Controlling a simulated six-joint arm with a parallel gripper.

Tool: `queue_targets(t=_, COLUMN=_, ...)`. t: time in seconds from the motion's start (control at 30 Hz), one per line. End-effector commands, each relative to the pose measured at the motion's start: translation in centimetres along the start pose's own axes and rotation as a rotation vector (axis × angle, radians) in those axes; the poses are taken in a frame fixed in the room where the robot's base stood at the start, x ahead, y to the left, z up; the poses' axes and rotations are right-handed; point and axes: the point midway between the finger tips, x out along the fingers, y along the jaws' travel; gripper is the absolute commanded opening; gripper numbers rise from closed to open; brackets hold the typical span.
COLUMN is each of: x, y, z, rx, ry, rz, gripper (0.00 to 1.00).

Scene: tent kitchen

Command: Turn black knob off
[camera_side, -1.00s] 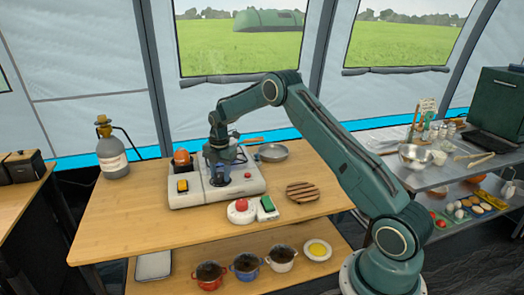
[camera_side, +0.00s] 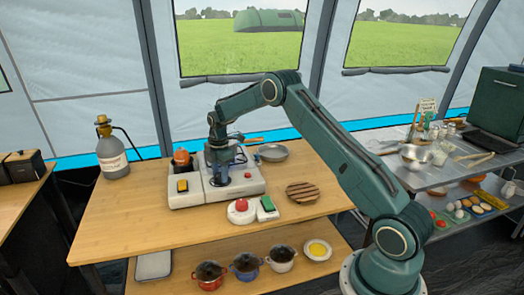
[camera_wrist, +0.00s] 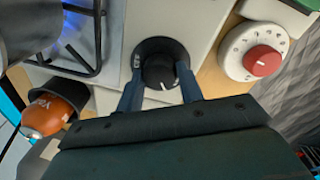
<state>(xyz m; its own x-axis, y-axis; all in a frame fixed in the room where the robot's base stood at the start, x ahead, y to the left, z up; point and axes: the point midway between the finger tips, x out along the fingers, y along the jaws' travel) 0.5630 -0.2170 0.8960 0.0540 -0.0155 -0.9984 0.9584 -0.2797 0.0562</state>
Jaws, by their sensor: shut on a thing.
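The round black knob (camera_wrist: 158,72) is on the pale front panel of the stove (camera_side: 186,200). In the wrist view, a short white mark on it faces the gripper's side of the picture. My gripper (camera_wrist: 161,88) reaches down over the panel with one blue finger on each side of the knob, shut on it. A blue flame (camera_wrist: 72,48) burns under the dark grate at the upper left of the wrist view.
An orange gas canister (camera_wrist: 47,115) stands beside the burner. The table's left front is clear.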

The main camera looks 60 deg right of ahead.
Motion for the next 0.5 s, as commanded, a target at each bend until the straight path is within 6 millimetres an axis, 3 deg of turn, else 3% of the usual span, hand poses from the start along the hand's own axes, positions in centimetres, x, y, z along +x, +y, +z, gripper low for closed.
queue_targets(t=0.5, x=-0.03, y=0.05, z=0.00, rx=0.492, ry=-0.029, rz=0.001, gripper=0.14)
